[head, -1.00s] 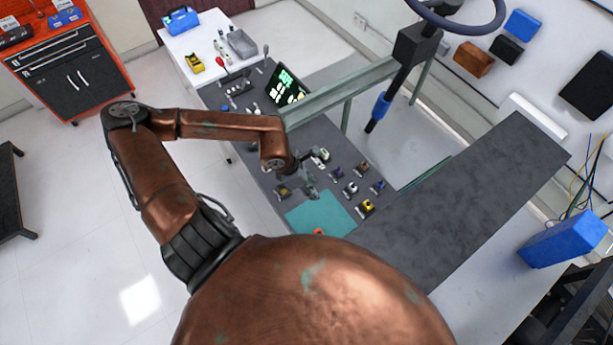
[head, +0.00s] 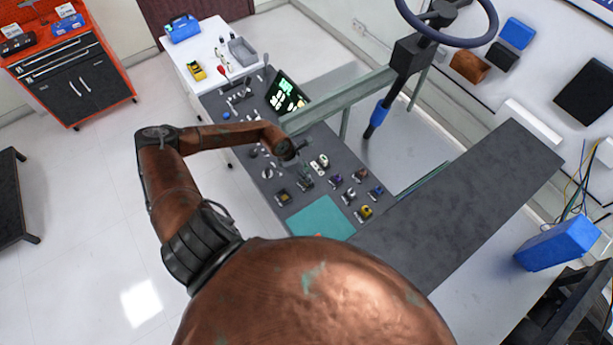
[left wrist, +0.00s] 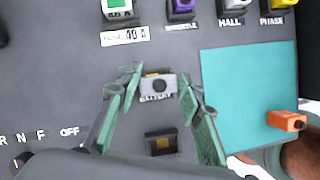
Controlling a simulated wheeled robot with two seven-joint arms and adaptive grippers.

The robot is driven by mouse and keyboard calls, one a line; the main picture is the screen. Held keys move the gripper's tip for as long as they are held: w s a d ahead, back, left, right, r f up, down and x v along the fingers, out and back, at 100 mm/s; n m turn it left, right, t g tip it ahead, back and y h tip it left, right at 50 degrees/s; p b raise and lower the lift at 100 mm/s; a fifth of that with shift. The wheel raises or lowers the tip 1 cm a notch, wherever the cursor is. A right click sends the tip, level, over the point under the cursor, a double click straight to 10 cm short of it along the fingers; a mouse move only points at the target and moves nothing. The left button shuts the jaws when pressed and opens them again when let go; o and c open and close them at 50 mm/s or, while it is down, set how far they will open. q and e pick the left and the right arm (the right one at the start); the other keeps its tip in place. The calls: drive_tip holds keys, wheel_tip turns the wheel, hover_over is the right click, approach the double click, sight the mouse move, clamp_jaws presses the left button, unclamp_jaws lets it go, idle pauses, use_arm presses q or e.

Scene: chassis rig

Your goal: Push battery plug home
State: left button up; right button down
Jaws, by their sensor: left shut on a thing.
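The battery plug (left wrist: 158,85) is a small grey block with a dark round mark and a yellowish top edge, by the BATTERY label on the dark panel (left wrist: 60,75). My left gripper (left wrist: 160,82) has its green-padded fingers on either side of the plug and is shut on it. How deep the plug sits cannot be told. In the head view my left gripper (head: 304,168) is small, over the panel above the teal mat; the plug is hard to make out there.
A black block with an amber insert (left wrist: 160,142) sits just below the plug. A fuse with a green top (left wrist: 118,5) and several coloured connectors line the panel. A teal mat (left wrist: 240,95) lies to the right, with an orange piece (left wrist: 287,120) at its edge.

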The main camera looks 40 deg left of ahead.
use_arm(q)
wheel_tip(320, 180, down, 3)
drive_tip(key=shift+w+a+f+p, duration=0.1)
drive_tip(key=shift+f+p, duration=0.1)
drive_tip(key=shift+p, duration=0.35)
drive_tip(key=shift+f, duration=0.1)
drive_tip(key=o, duration=1.2)
drive_tip(key=shift+c, duration=0.2)
drive_tip(key=shift+a+r, duration=0.1)
drive_tip(key=shift+r, duration=0.2)
drive_tip(key=b+v, duration=0.1)
drive_tip(key=v, duration=1)
drive_tip(key=shift+r, duration=0.35)
